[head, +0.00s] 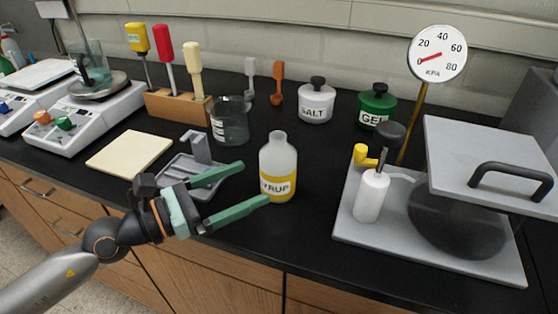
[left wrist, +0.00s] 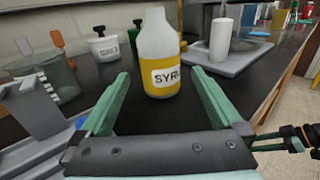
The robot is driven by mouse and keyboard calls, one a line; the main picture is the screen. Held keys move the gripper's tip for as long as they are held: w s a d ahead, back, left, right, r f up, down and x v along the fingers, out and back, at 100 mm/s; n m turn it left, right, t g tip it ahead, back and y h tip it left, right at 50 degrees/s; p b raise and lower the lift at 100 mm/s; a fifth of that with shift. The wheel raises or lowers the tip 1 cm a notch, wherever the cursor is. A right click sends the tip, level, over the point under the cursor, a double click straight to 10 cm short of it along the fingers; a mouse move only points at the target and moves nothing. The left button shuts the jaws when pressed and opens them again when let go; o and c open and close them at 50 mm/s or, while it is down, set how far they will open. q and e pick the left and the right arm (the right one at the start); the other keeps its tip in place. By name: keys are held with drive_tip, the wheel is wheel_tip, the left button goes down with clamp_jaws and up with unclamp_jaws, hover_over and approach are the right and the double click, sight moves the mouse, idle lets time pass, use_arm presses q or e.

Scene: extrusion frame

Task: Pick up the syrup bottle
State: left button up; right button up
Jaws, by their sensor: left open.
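The syrup bottle (head: 278,165) stands upright on the black bench in the head view. It is pale and translucent, with a yellow lower part and a label partly reading "SYRUP". My left gripper (head: 254,182) is open, its green fingers pointing at the bottle from the left. In the left wrist view the bottle (left wrist: 159,55) stands ahead, between the lines of the two open fingers (left wrist: 160,82) and beyond their tips. Nothing is between the fingers. In the head view the nearer fingertip overlaps the bottle's lower left edge; I cannot tell whether it touches.
A grey stand (head: 199,150) with a tray and a glass beaker (head: 230,122) are left of the bottle. Salt (head: 316,104) and green (head: 377,108) jars stand behind. A vacuum chamber base (head: 345,222) with a white pump cylinder (head: 371,196) is at right. Bare bench surrounds the bottle.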

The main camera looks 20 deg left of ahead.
sight(262, 177)
use_arm(q)
drive_tip(key=p+x, duration=0.1)
drive_tip(key=x, duration=0.3)
drive_tip(key=shift+r+p, duration=0.15)
drive_tip(key=shift+p, duration=0.2)
drive_tip(key=shift+w+d, duration=0.3)
drive_tip(key=shift+w, duration=0.05)
drive_tip(key=shift+w+d+p, duration=0.3)
drive_tip(key=shift+w, duration=0.05)
drive_tip(key=p+x, duration=0.1)
drive_tip(key=x, duration=0.2)
drive_tip(key=shift+w+d, duration=0.1)
drive_tip(key=shift+w, duration=0.05)
drive_tip(key=shift+w+d+f, duration=0.2)
drive_tip(key=shift+w+d, duration=0.2)
use_arm(e)
drive_tip(key=shift+s+d+r+h, duration=0.2)
drive_tip(key=shift+s+d+r, duration=0.1)
drive_tip(key=shift+d+r, duration=0.25)
drive_tip(key=shift+s+d+r+h, duration=0.2)
drive_tip(key=shift+s+d+r, duration=0.1)
drive_tip(key=shift+d, duration=0.4)
use_arm(q)
drive_tip(key=shift+c, duration=0.4)
drive_tip(key=c, duration=1.3)
use_arm(e)
drive_tip(key=shift+w+a+r, duration=0.1)
drive_tip(key=shift+w+r, duration=0.05)
drive_tip(key=shift+r, duration=0.05)
